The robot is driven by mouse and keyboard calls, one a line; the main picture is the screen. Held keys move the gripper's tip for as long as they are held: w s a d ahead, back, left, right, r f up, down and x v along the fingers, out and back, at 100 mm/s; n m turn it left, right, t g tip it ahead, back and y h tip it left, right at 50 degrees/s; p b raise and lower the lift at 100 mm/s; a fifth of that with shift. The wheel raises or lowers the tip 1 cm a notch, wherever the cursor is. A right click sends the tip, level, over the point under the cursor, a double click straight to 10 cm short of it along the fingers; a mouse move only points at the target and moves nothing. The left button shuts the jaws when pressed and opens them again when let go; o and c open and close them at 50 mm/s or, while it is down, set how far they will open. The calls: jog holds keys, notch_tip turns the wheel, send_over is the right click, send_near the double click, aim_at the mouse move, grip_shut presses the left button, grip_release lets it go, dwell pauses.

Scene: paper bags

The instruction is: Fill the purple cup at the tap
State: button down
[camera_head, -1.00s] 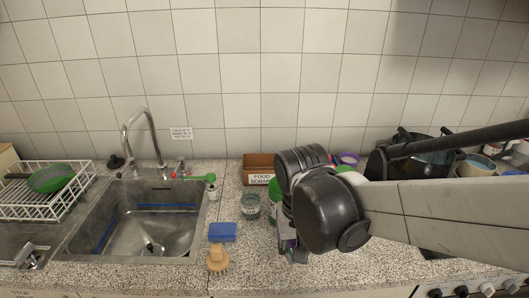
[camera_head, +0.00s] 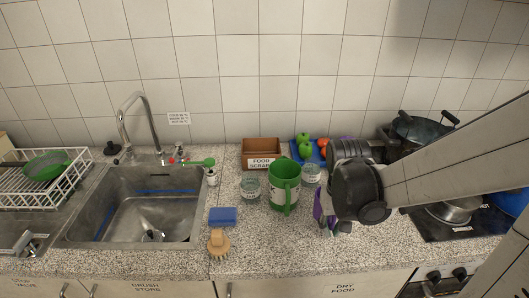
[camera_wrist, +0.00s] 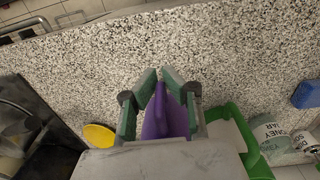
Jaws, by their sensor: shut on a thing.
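My gripper (camera_head: 326,226) is over the counter at centre right. It is shut on the purple cup (camera_head: 318,207), mostly hidden behind my wrist in the head view. In the wrist view the purple cup (camera_wrist: 166,118) sits between the green-padded fingers (camera_wrist: 166,82). What is inside the cup is hidden. The tap (camera_head: 125,112) is a curved metal spout at the back of the sink (camera_head: 150,205), far left of my gripper. No water stream is visible.
A tall green jug (camera_head: 285,185) stands just left of my gripper. A brown food scraps box (camera_head: 261,148) stands behind. Pots and a hob are at right.

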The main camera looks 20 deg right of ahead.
aim_at(328, 245)
jog(key=shift+d+f, duration=0.15)
jog(key=shift+f, duration=1.95)
jog(key=shift+b, duration=0.3)
jog(key=shift+f, duration=0.15)
jog(key=c, duration=1.9)
grip_release()
jog(key=shift+o, duration=0.2)
notch_tip(328, 245, up, 12)
jog(key=p, duration=0.2)
jog(key=s+a+r+n+t, duration=0.3)
jog(key=a+r+t, duration=0.4)
jog(key=a, duration=0.4)
jog(key=shift+a+r+y, duration=0.3)
jog(key=shift+a+r, duration=0.05)
jog(key=shift+r, duration=0.25)
